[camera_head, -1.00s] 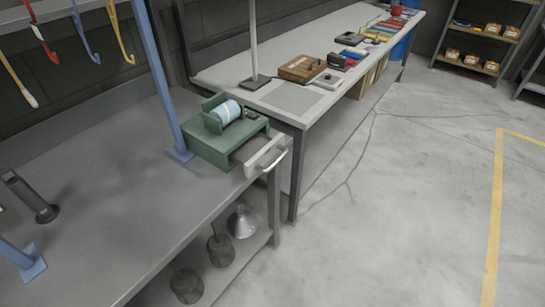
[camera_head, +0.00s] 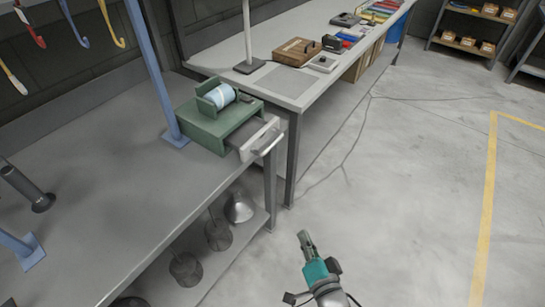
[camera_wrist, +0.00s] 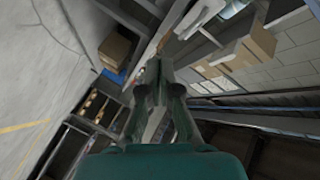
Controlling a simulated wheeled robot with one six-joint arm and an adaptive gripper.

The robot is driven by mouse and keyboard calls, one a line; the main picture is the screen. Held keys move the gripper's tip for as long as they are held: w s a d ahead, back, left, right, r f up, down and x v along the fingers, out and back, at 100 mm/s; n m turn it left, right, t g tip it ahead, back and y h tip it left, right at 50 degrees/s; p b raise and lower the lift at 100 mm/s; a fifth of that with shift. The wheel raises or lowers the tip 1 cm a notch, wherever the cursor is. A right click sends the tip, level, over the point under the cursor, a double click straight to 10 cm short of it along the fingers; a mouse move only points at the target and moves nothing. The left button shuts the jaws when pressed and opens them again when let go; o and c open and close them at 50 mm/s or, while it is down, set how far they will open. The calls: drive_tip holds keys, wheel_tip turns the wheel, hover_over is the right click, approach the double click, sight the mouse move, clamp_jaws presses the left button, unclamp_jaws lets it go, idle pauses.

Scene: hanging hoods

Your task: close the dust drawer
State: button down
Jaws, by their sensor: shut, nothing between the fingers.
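The dust drawer (camera_head: 257,140) is a pale grey drawer with a curved metal handle (camera_head: 268,145). It sticks out of the right side of a green box unit (camera_head: 205,132) that carries a light blue roll. The unit stands at the right end of the grey bench. My gripper (camera_head: 304,239) is low in the head view, over the floor, right of and below the drawer and apart from it. In the wrist view its fingers (camera_wrist: 156,70) are together with nothing held. The drawer cannot be made out in the wrist view.
A blue post (camera_head: 155,75) rises from the bench beside the green unit. A second table (camera_head: 300,85) with a wooden box and tools stands behind. Lamp shades (camera_head: 238,208) and wire cages sit on the shelf below. The floor at right is clear.

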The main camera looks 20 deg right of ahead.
sight(254, 146)
drive_tip(key=w+r+m+h, duration=0.1)
drive_tip(key=w+r+m, duration=0.2)
drive_tip(key=w, duration=0.4)
drive_tip(key=w+r+m+h, duration=0.1)
drive_tip(key=w+r+m, duration=0.25)
drive_tip(key=w, duration=0.35)
drive_tip(key=shift+y, duration=0.3)
drive_tip(key=x, duration=0.4)
drive_tip(key=a+x, duration=0.1)
drive_tip(key=x, duration=0.3)
drive_tip(key=a+x, duration=0.1)
drive_tip(key=x, duration=0.3)
drive_tip(key=shift+w+a, duration=0.1)
drive_tip(key=shift+w, duration=0.05)
drive_tip(key=w+a, duration=0.1)
drive_tip(key=w, duration=0.1)
drive_tip(key=w+a, duration=0.2)
drive_tip(key=shift+w+a, duration=0.35)
drive_tip(key=shift+w, duration=0.05)
drive_tip(key=shift+w+a+r, duration=0.1)
drive_tip(key=shift+w+a, duration=0.15)
drive_tip(key=shift+a, duration=0.05)
drive_tip(key=shift+r, duration=0.1)
